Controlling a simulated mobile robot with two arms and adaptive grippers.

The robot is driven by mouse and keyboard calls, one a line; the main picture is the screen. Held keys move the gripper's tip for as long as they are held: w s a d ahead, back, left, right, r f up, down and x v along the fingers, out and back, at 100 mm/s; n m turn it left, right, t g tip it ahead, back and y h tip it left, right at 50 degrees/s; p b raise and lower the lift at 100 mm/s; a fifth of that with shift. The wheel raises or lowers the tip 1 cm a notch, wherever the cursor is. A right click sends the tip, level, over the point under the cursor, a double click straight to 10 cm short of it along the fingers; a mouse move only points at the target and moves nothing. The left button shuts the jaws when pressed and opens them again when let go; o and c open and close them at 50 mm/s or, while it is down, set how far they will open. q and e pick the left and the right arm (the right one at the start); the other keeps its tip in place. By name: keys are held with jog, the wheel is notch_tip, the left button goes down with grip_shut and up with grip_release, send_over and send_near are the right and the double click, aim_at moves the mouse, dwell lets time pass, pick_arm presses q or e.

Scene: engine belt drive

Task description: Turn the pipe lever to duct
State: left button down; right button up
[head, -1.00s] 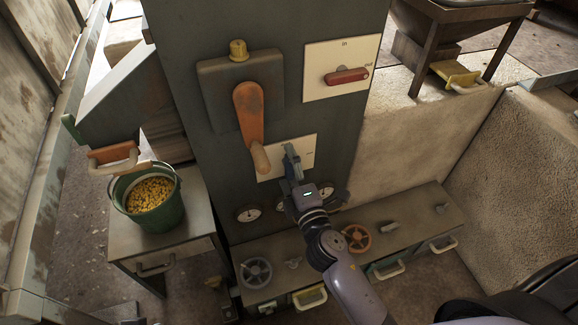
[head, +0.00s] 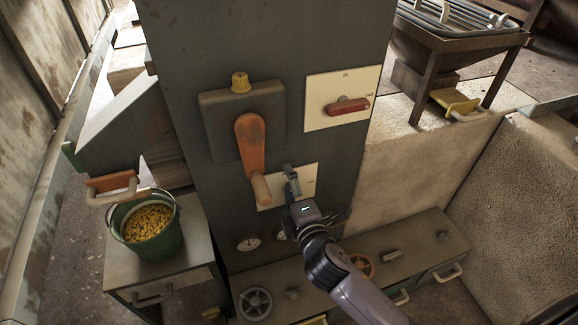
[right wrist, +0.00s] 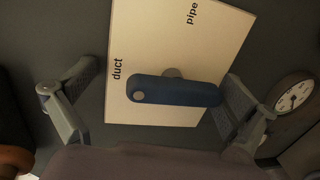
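The pipe lever is a blue bar (right wrist: 175,91) on a white plate (right wrist: 150,40) marked "duct" and "pipe" in the right wrist view. It lies across the plate, its rounded end below the word "duct" and its other end close to a finger. My right gripper (right wrist: 160,88) is open, with one finger off to the left and the other right beside the lever's right end; I cannot tell if they touch. In the head view my right gripper (head: 292,187) is in front of the plate (head: 308,181) and hides much of the lever. My left gripper is not in view.
An orange lever with a wooden handle (head: 251,145) hangs just left of the plate. A red lever (head: 347,106) is on another plate above right. Gauges (head: 248,243) and a low cabinet with handwheels (head: 255,303) are below. A green bucket (head: 152,238) stands left.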

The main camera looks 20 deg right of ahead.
jog(key=shift+w+d+r, duration=0.1)
jog(key=shift+r, duration=0.65)
jog(key=s, duration=0.5)
jog(key=shift+s+f, duration=0.2)
jog(key=shift+f, duration=0.15)
jog(key=b, duration=0.2)
send_near(292, 195)
jog(key=shift+s+f, duration=0.65)
jog(key=shift+s, duration=0.9)
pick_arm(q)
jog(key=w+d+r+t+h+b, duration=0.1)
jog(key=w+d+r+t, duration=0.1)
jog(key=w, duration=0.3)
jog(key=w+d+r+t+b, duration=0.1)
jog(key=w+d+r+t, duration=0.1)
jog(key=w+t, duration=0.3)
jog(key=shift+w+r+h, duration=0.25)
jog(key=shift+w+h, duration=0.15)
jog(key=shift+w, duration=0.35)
pick_arm(e)
jog(key=shift+s+d, duration=0.2)
jog(key=shift+s, duration=2.6)
